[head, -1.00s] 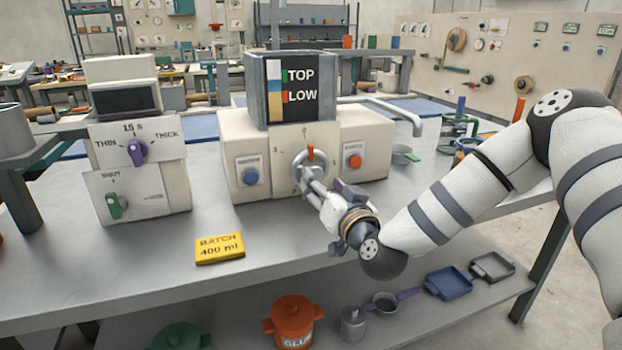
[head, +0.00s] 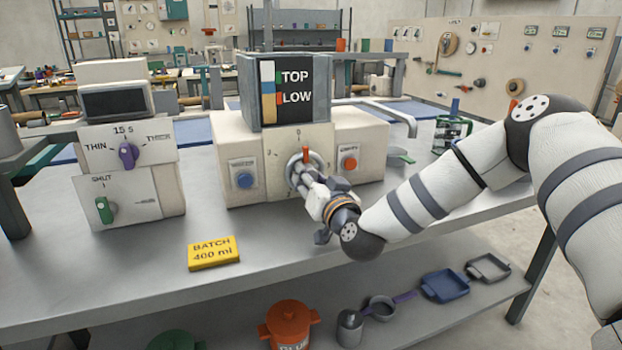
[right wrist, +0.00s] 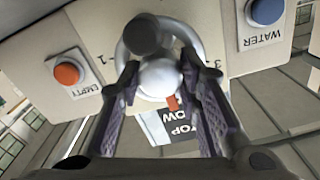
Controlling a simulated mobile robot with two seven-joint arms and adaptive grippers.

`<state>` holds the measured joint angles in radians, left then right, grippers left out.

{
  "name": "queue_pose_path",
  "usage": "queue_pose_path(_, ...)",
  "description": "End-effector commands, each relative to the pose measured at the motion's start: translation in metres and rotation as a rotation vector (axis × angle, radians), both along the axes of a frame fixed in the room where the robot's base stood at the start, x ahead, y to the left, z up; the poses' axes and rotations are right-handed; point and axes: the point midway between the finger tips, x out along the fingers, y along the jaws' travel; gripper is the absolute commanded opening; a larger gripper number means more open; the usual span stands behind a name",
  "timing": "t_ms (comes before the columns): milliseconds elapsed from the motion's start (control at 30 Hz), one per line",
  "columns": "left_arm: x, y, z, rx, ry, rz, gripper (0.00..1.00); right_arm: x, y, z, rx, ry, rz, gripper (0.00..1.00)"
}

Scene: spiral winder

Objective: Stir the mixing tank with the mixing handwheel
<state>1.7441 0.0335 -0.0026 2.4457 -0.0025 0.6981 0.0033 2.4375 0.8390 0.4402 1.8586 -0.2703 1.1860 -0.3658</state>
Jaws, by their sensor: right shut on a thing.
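The mixing handwheel (head: 290,168) is a grey ring with an orange pointer (head: 306,153) on the cream front panel of the mixing tank unit. The tank (head: 248,92) above it is a grey box with a window and a TOP/LOW level panel. My left gripper is not in view.
A blue WATER button (head: 245,180) and an orange EMPTY button (head: 349,164) flank the wheel. A unit with purple (head: 128,157) and green (head: 105,210) knobs stands left. A yellow BATCH 400 ml sign (head: 214,253) lies in front. The bench top between is clear.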

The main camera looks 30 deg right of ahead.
Motion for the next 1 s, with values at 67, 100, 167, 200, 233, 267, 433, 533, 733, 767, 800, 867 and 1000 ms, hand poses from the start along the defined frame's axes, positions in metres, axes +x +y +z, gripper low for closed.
queue_pose_path(67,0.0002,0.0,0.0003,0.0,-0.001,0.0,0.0,-0.0001,0.0001,0.0,0.014,-0.003,0.0,0.04)
queue_pose_path(100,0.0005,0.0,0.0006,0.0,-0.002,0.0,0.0,-0.0001,0.0001,0.0001,0.026,-0.006,0.0,0.04)
queue_pose_path(167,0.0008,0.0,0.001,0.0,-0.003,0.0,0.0,-0.0001,0.0,0.0003,0.05,-0.012,0.0,0.04)
queue_pose_path(200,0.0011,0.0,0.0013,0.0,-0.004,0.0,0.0,-0.0001,0.0001,0.0004,0.071,-0.017,0.0,0.04)
queue_pose_path(233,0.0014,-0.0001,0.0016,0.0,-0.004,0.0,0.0,-0.0001,0.0,0.0005,0.088,-0.021,0.0,0.04)
queue_pose_path(267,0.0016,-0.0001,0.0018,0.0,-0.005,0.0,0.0,-0.0001,0.0,0.0006,0.107,-0.026,0.0,0.04)
queue_pose_path(433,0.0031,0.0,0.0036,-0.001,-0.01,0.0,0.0,-0.0001,0.0003,0.0005,0.243,-0.059,0.001,0.04)
queue_pose_path(533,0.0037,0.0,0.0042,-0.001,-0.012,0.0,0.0,-0.0001,0.0003,0.0004,0.336,-0.081,0.001,0.04)
queue_pose_path(733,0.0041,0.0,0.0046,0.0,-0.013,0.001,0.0,-0.0001,0.0002,-0.0006,0.521,-0.124,0.001,0.04)
queue_pose_path(767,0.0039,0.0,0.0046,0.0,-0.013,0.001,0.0,-0.0002,0.0001,-0.0006,0.55,-0.131,0.0,0.04)
queue_pose_path(800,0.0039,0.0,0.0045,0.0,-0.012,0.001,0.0,-0.0002,0.0001,-0.0006,0.587,-0.14,0.0,0.04)
queue_pose_path(867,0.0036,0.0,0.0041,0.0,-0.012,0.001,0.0,0.0,0.0003,-0.0006,0.643,-0.153,0.0,0.04)
queue_pose_path(1000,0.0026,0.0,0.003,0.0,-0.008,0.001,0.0,0.0,0.0004,-0.0012,0.773,-0.183,0.0,0.04)
